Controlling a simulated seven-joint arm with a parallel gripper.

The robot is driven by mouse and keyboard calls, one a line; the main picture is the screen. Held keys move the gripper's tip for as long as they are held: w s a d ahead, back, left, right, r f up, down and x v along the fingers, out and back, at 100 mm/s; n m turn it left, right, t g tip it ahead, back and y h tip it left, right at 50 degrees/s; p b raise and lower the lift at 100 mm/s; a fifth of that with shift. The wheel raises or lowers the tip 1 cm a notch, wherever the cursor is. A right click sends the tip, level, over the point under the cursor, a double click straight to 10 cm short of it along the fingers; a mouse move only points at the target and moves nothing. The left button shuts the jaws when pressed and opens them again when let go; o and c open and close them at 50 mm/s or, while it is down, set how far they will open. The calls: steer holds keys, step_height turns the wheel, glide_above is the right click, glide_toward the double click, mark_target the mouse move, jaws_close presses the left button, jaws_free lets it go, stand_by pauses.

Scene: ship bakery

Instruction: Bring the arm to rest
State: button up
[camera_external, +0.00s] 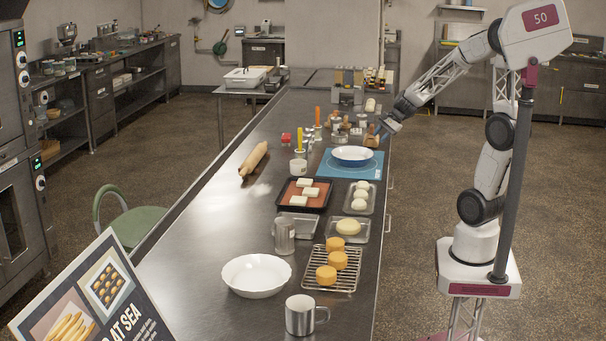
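My gripper (379,131) points down and to the left at the right edge of the long steel counter (215,210). It is just above and beside a small brown object (371,141), and I cannot tell whether they touch. The fingers are too small to tell whether they are open or shut. My arm is raised and bent, reaching from its base at the right over to the counter.
A blue mat (345,172) with a white-and-blue dish (352,155) lies near my gripper. Trays, a wire rack (347,282), a white bowl (256,275) and a metal mug (299,316) stand nearer the camera. Jars and utensils stand left of my gripper. The counter's left side is mostly clear.

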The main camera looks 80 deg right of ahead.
steer(key=w+a+r+n+g+y, duration=0.1)
steer(key=w+a+r+n, duration=0.15)
steer(key=a, duration=0.25)
steer(key=w+a+r+n, duration=0.1)
steer(key=w+a+n, duration=0.1)
steer(key=a+n, duration=0.25)
steer(key=w+a+r+n+g+y, duration=0.1)
steer(key=w+a+n, duration=0.1)
steer(key=a, duration=0.3)
steer(key=s+a+n+g+h, duration=0.1)
steer(key=s+a+n+h, duration=0.1)
steer(key=s+a+n, duration=0.4)
steer(key=s+a+r+n+g+h, duration=0.1)
steer(key=s+a+n, duration=0.5)
steer(key=s+a, duration=0.3)
steer(key=s, duration=0.4)
steer(key=shift+s+n+g+h, duration=0.3)
steer(key=shift+s+h, duration=0.1)
